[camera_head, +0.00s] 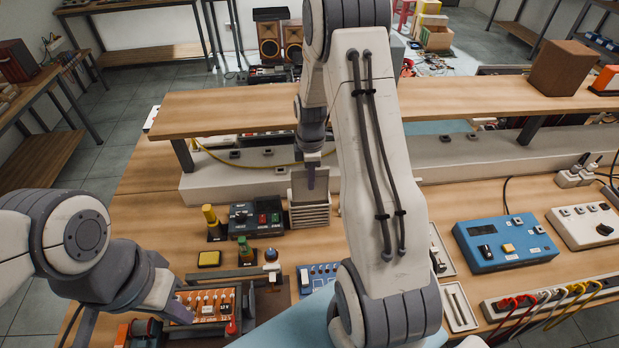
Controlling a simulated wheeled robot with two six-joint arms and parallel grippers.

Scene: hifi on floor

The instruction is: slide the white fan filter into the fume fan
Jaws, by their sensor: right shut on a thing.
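My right arm reaches over the bench and bends down to my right gripper (311,180), partly hidden behind its own links. It is shut on a thin pale panel, the white fan filter (300,192), held roughly upright. The filter is directly above a small whitish slatted box (310,216), which looks like the fume fan. The filter's lower edge meets the box's top in this view; I cannot tell how far it is inside. My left gripper (178,312) is low at the left, by an orange board; its fingers are too unclear to judge.
A black box with coloured buttons (255,217) stands just left of the slatted box. A raised wooden shelf (230,110) runs behind it. A blue instrument (505,242) and a power strip with cables (550,300) lie right. The orange board (207,304) is at the front left.

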